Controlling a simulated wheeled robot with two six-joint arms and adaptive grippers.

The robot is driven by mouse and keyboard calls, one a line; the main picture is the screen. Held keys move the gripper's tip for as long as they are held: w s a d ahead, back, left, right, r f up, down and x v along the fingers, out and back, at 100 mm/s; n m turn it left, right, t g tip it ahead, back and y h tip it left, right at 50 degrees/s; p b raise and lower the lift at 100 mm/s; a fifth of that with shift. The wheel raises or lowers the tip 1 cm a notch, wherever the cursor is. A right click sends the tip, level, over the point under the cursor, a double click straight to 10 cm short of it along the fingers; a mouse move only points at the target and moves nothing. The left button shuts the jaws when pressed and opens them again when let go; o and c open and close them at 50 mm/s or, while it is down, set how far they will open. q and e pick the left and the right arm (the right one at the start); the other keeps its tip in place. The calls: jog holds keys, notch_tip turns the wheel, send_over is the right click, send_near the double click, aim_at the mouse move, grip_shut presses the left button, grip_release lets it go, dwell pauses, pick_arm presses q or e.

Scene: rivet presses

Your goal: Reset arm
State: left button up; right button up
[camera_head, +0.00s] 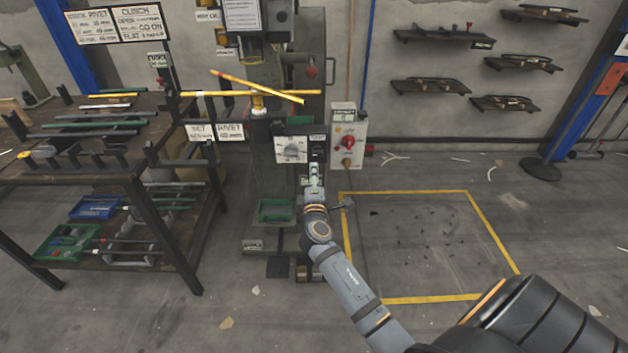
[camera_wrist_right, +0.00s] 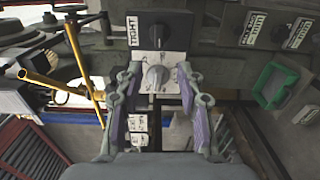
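My right arm reaches in from the lower right of the head view to the rivet press (camera_head: 265,75). Its gripper (camera_head: 315,178) is just below and right of a white dial plate (camera_head: 291,150) with a grey knob. In the right wrist view the gripper (camera_wrist_right: 158,78) has its two fingers apart. The grey knob (camera_wrist_right: 156,77) shows between the fingertips, under a dark block (camera_wrist_right: 160,28) labelled TIGHT. A gap shows on both sides of the knob, and nothing is held. My left gripper is not in view.
Yellow rods (camera_head: 258,88) cross at the press. A control box (camera_head: 348,135) with red knobs stands right of it. A rack table (camera_head: 90,170) with rods and bins is at the left.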

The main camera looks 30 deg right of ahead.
jog(key=shift+v, duration=1.1)
notch_tip(320, 180, down, 16)
jog(key=s+m+g+y, duration=0.1)
jog(key=s+g+y, duration=0.2)
jog(key=s+a+f+m+g+y, duration=0.25)
jog(key=s+f, duration=0.55)
jog(key=f, duration=0.4)
jog(key=s+a+f+m+g+y, duration=0.1)
jog(key=s+f+m+g, duration=0.25)
jog(key=s+f, duration=0.65)
jog(key=s+a+f+m+g+y, duration=0.1)
jog(key=s+f+m+g, duration=0.1)
jog(key=s+f, duration=0.6)
jog(key=s+a+f+m+g+y, duration=0.1)
jog(key=s+a+f+m+g, duration=0.15)
jog(key=s+f, duration=0.6)
pick_arm(q)
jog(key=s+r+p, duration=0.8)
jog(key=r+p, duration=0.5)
jog(key=p, duration=0.5)
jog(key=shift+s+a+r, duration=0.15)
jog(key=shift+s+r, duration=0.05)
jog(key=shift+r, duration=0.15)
pick_arm(e)
jog(key=s+r, duration=0.5)
jog(key=r, duration=0.3)
jog(key=s+r, duration=0.5)
jog(key=r, duration=0.3)
jog(key=shift+s+d+r, duration=0.25)
jog(key=shift+s+d, duration=0.1)
